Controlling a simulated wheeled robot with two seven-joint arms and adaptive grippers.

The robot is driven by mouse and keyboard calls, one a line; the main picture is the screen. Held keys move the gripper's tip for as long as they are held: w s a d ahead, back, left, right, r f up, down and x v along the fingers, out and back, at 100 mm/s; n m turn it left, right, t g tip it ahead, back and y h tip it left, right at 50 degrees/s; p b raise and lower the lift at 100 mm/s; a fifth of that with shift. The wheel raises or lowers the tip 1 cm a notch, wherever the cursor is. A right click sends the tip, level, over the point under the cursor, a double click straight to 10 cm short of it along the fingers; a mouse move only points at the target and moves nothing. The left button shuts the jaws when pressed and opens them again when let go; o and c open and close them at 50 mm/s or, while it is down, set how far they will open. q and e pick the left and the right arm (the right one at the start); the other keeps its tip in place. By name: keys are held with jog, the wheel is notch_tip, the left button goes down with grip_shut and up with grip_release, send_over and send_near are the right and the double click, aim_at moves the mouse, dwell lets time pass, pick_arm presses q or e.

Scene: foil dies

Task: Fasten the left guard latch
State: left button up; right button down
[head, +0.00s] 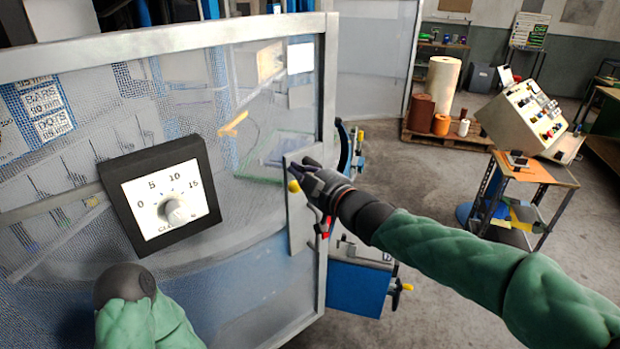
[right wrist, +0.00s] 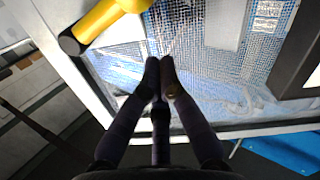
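The mesh guard door (head: 330,90) fills the left of the head view in a pale metal frame. A light latch plate (head: 300,225) is on its right edge, with a yellow knob (head: 294,186) showing just below my right gripper (head: 300,168). In the right wrist view, a yellow handle with a black end (right wrist: 105,18) lies at upper left, apart from the fingertips. The right gripper's fingertips (right wrist: 160,66) are together with nothing visible between them, in front of the mesh. My left arm shows at the lower left of the head view; its gripper is not visible.
A dial box (head: 160,195) is mounted on the door. A blue box (head: 358,288) stands low behind the door's right edge. A control panel (head: 522,118) on a cart and a pallet with rolls (head: 443,82) are farther right. The grey floor between is clear.

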jog(key=shift+w+d+f, duration=0.2)
jog(key=shift+w+f, duration=0.1)
jog(key=shift+f, duration=0.45)
jog(key=shift+w+d+f, duration=0.2)
jog(key=shift+w+f, duration=0.05)
jog(key=shift+f, duration=0.5)
notch_tip(320, 180, down, 7)
jog(key=w+d+n+b, duration=0.2)
jog(key=d+n+b, duration=0.1)
jog(key=n+b, duration=1)
jog(key=shift+r+n+t+b, duration=0.2)
jog(key=shift+n+t+b, duration=0.15)
jog(key=shift+b, duration=1.4)
jog(key=shift+a, duration=0.1)
